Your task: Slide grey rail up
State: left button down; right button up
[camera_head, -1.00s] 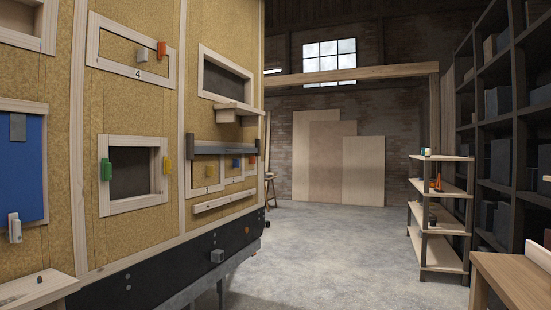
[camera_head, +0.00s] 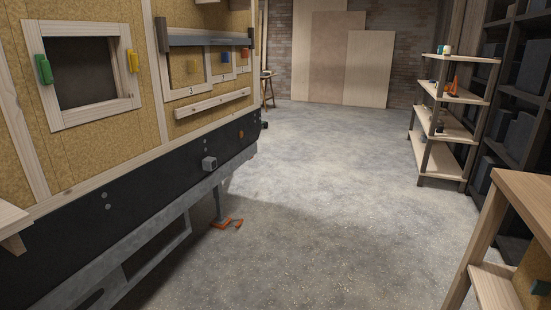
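The grey rail (camera_head: 206,38) is a dark grey horizontal bar on the side wall of the hut trailer, at the upper left of the head view. It lies across the top of a wooden frame with numbered panels. Neither of my grippers is in view, and nothing touches the rail.
A wooden ledge (camera_head: 211,103) runs below the panels. A square opening with a wooden frame (camera_head: 133,104) is left of them. A shelf unit (camera_head: 428,170) and a wooden table (camera_head: 490,215) stand at the right. The concrete floor (camera_head: 310,200) between is clear.

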aim_at(174, 40)
jog(key=i, duration=2.05)
jog(key=i+l, duration=0.1)
jog(key=i, duration=2)
jog(key=j+u, duration=0.05)
jog(key=j, duration=0.05)
